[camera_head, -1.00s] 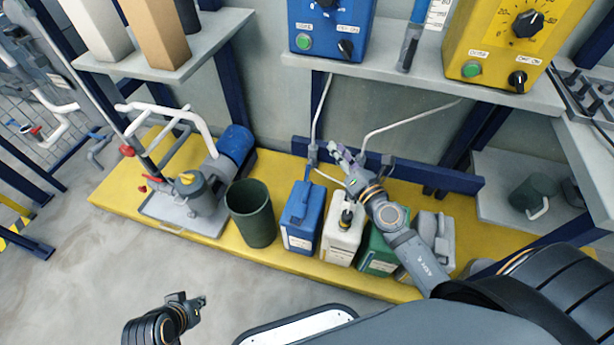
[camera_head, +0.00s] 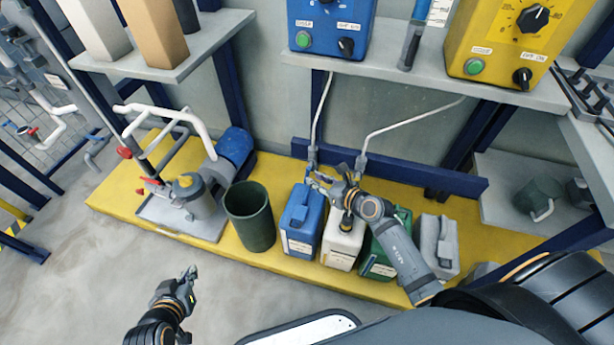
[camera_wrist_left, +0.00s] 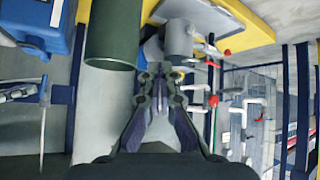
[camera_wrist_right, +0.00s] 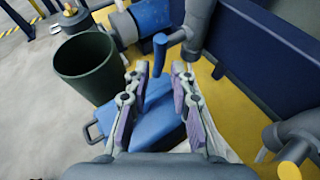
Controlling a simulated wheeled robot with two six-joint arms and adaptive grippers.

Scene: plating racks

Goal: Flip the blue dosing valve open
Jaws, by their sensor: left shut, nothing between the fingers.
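The blue dosing valve shows in the right wrist view as a blue lever (camera_wrist_right: 160,52) on a grey pipe fitting (camera_wrist_right: 200,28). In the head view its fitting (camera_head: 312,155) hangs behind the blue canister (camera_head: 302,222); the lever is hard to make out there. My right gripper (camera_wrist_right: 161,72) is open and empty, its fingertips just short of the lever and on either side of its line. It also shows above the canisters in the head view (camera_head: 328,178). My left gripper (camera_head: 190,275) is shut and empty over the floor at lower left; it also shows in the left wrist view (camera_wrist_left: 159,80).
A dark green bin (camera_head: 250,218) stands left of the blue canister on the yellow platform (camera_head: 115,200). White (camera_head: 342,243) and green (camera_head: 378,262) canisters stand to the right, under my right arm. A second valve with a yellow end (camera_wrist_right: 290,170) shows at right in the right wrist view.

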